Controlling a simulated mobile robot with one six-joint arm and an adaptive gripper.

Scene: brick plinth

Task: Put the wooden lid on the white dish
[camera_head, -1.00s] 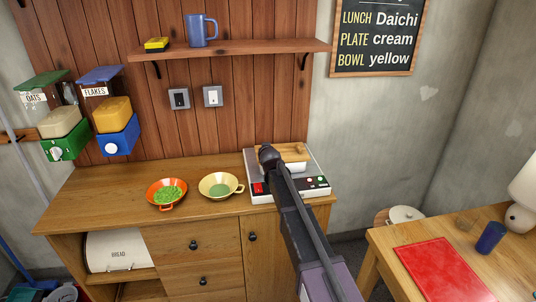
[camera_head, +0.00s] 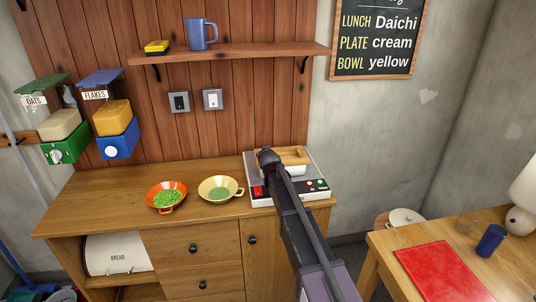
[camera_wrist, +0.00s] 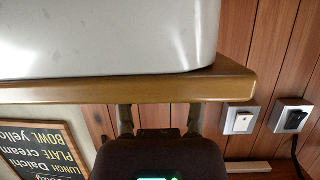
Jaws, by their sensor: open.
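The white dish (camera_head: 297,170) stands on the pale appliance at the right end of the cabinet. The wooden lid (camera_head: 296,155) lies over it, partly hidden by my arm. In the upside-down wrist view, the dish's white wall (camera_wrist: 110,35) meets the flat lid (camera_wrist: 225,88) with no clear gap, and the lid's edge juts past the wall. My gripper (camera_wrist: 159,112) is open at the lid's outer side, one finger to each side. Nothing shows clearly between the fingers. The fingertips are hidden behind my arm in the head view.
The appliance (camera_head: 258,202) has buttons along its front. A yellow pan (camera_head: 220,198) and a red pan with green food (camera_head: 166,205) stand to its left. The shelf (camera_head: 235,50) hangs above. A table with a red mat (camera_head: 443,270) is at right.

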